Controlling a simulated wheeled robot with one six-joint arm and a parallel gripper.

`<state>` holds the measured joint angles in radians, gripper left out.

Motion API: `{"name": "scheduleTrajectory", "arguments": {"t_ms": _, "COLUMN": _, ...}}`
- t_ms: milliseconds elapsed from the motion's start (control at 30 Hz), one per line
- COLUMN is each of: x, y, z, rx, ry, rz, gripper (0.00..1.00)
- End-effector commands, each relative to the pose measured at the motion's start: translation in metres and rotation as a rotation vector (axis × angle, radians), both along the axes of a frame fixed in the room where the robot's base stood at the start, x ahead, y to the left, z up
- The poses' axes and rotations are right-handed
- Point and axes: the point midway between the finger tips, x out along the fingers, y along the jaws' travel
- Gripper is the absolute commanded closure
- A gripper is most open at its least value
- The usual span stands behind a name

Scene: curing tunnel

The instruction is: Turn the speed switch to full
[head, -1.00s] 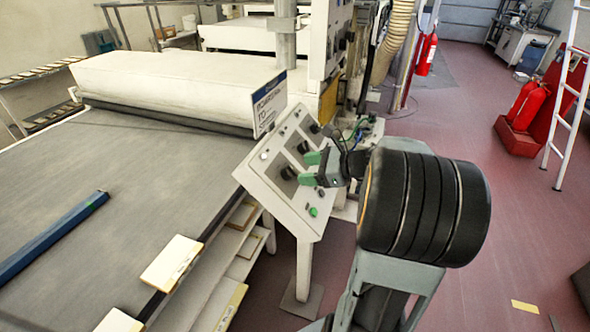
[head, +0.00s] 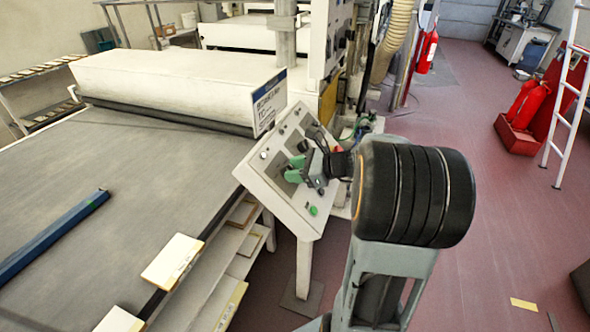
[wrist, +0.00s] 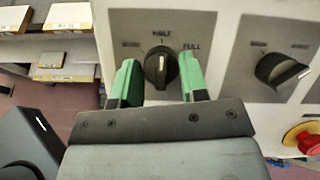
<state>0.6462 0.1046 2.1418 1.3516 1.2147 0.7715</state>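The speed switch (wrist: 160,68) is a black knob on a grey plate in the wrist view. Its white mark points up, close to the HALF label; FULL is printed to its upper right, and the left label is too blurred to read. My gripper (wrist: 158,82) is open, with one green finger on each side of the knob and a gap showing on both sides. Whether the fingertips reach the knob's depth I cannot tell. In the head view my gripper (head: 294,169) is at the face of the sloped control panel (head: 258,177) and hides the switch.
A second black knob (wrist: 283,70) is to the right on the panel, with a red emergency button (wrist: 308,142) below it. A green button (head: 313,210) is low on the panel. The conveyor (head: 110,190) is left.

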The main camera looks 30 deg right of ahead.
Motion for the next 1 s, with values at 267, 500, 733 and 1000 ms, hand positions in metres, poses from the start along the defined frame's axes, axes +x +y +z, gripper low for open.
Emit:
{"name": "scheduleTrajectory", "arguments": {"t_ms": 267, "x": -0.0001, "y": 0.0001, "z": 0.0001, "rx": 0.0, "ry": 0.0, "rz": 0.0, "gripper": 0.85}}
{"name": "scheduleTrajectory", "arguments": {"t_ms": 500, "x": -0.0002, "y": 0.0005, "z": 0.0015, "rx": 0.018, "ry": 0.016, "rz": -0.022, "gripper": 0.86}}
{"name": "scheduleTrajectory", "arguments": {"t_ms": 733, "x": -0.0007, "y": 0.0009, "z": 0.0037, "rx": 0.088, "ry": 0.082, "rz": -0.118, "gripper": 0.85}}
{"name": "scheduleTrajectory", "arguments": {"t_ms": 1000, "x": -0.0011, "y": 0.0021, "z": 0.0048, "rx": 0.219, "ry": 0.202, "rz": -0.295, "gripper": 0.85}}
